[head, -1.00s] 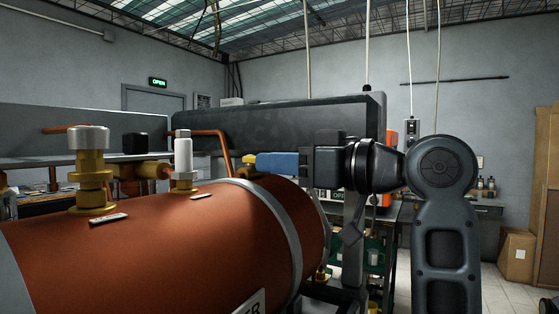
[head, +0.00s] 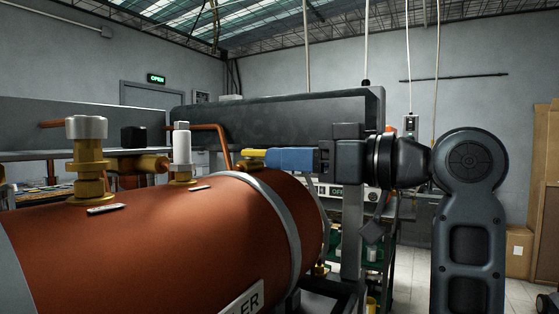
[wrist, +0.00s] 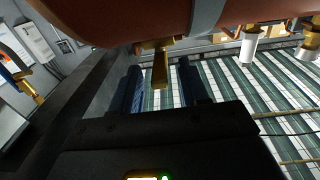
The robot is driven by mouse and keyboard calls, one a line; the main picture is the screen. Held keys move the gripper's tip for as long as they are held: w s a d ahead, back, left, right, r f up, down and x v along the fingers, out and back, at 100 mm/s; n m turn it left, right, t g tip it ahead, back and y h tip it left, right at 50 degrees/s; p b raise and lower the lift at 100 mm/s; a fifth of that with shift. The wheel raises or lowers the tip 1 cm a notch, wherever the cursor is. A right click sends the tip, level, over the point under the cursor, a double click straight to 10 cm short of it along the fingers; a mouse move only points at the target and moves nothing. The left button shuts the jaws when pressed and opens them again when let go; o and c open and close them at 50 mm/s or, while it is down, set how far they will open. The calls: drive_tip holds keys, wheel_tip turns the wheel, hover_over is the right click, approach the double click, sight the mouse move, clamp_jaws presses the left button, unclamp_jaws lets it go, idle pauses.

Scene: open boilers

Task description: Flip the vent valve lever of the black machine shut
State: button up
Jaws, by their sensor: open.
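The orange-red boiler (head: 150,255) fills the lower left of the head view. A yellow valve lever (head: 254,153) stands at its far top edge and points right, roughly level. The lever (wrist: 160,68) also shows in the wrist view, its free end between my two fingers. My gripper (head: 268,159) is open, with blue fingers reaching left to the lever. In the wrist view, gaps show on both sides of the lever, so my gripper (wrist: 160,70) is not closed on it. Whether a finger touches it, I cannot tell. No black machine with its own lever stands out.
A dark grey panel (head: 270,125) stands behind the boiler. A white-topped valve (head: 182,150) and a larger brass valve (head: 87,160) stand on the boiler, left of my gripper. A copper pipe (head: 222,133) bends down behind the lever.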

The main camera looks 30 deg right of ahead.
drive_tip(key=v, duration=0.5)
drive_tip(key=shift+b, duration=0.3)
